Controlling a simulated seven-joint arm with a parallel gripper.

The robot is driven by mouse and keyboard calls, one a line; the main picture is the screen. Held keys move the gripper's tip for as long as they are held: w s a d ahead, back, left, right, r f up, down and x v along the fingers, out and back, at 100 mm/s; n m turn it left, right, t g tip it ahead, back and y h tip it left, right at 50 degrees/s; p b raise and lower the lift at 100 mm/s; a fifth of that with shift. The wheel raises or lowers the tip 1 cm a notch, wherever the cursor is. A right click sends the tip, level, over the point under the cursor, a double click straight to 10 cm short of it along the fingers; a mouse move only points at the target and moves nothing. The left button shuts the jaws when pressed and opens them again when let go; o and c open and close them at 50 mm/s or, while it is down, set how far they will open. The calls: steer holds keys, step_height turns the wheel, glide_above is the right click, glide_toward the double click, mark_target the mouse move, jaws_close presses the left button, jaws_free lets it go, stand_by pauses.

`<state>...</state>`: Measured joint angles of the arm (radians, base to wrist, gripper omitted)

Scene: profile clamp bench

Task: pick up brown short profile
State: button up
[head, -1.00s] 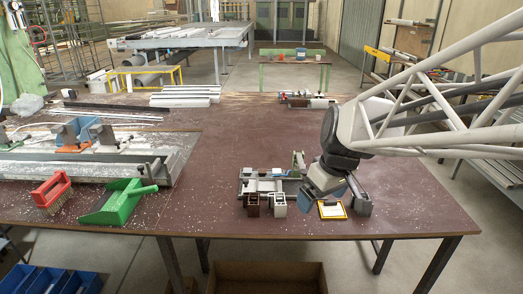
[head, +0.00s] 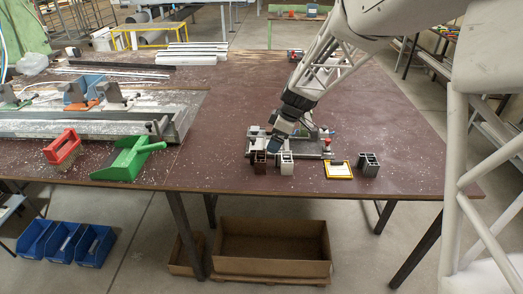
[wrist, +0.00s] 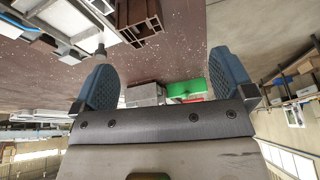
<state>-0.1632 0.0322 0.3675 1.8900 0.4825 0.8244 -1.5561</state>
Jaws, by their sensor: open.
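The brown short profile (head: 259,163) stands on the table at the front left of the clamp fixture, and its hollow end shows. It also shows at the top of the wrist view (wrist: 138,20), beyond the open fingers. My gripper (head: 275,147) is tilted down over the front of the fixture, just right of the brown profile in the head view. In the wrist view its two blue fingers (wrist: 165,85) are wide apart with nothing held between them. The arm hides part of the fixture.
A light grey profile (head: 287,164) stands right beside the brown one. The clamp fixture (head: 312,152) lies behind. A yellow-framed card (head: 339,170) and a dark grey profile (head: 369,165) are to the right. The green dustpan (head: 128,160) and red brush (head: 63,147) are left.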

steer(key=n, duration=0.2)
glide_toward(260, 157)
steer(key=s, duration=0.1)
steer(key=shift+s+a+f, duration=0.15)
steer(key=shift+a+f, duration=0.2)
steer(key=shift+a, duration=0.05)
steer(key=shift+x, duration=1.25)
steer(key=shift+x, duration=2.65)
steer(key=shift+s, duration=0.1)
steer(key=shift+c, duration=0.3)
